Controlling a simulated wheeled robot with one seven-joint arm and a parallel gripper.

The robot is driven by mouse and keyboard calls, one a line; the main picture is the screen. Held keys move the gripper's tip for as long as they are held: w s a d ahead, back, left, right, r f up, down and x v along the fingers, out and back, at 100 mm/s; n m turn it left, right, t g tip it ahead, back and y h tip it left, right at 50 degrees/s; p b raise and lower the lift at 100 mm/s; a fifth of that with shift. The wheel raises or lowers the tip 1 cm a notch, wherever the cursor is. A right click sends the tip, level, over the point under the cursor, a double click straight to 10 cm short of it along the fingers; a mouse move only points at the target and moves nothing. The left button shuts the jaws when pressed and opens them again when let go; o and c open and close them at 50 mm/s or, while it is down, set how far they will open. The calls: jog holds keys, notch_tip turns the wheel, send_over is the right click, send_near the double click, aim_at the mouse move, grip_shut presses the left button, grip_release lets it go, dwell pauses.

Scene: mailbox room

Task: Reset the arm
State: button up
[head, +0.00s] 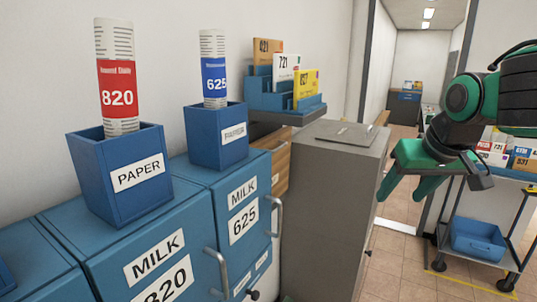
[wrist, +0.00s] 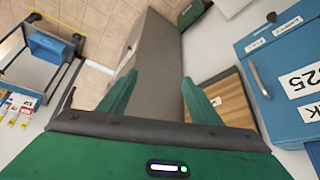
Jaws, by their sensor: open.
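My green gripper (head: 402,188) is at the right in the head view, in front of the doorway and to the right of the grey cabinet (head: 325,215). Its two fingers point down and to the left. In the wrist view my gripper (wrist: 160,100) shows its two green fingers spread apart with nothing between them. Behind them are the grey cabinet (wrist: 155,65) and the wooden-fronted unit (wrist: 228,97). My gripper holds nothing.
Blue PAPER boxes holding the red 820 roll (head: 118,85) and blue 625 roll (head: 214,75) stand on blue MILK cabinets (head: 150,262). A blue rack (head: 270,97) holds several mail pieces. A cart with a blue bin (head: 478,240) stands at right. Tiled floor (head: 400,262) is clear between.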

jog(key=s+d+f+m+g, duration=0.2)
jog(key=s+d+f, duration=0.2)
jog(key=s, duration=0.3)
jog(key=s+d+f+m+g, duration=0.2)
jog(key=s+d+f, duration=0.2)
jog(key=s+f, duration=0.2)
jog(key=s+d+f+m+g, duration=0.2)
jog(key=s+d+f, duration=0.2)
jog(key=s, duration=0.6)
jog(key=shift+f, duration=0.85)
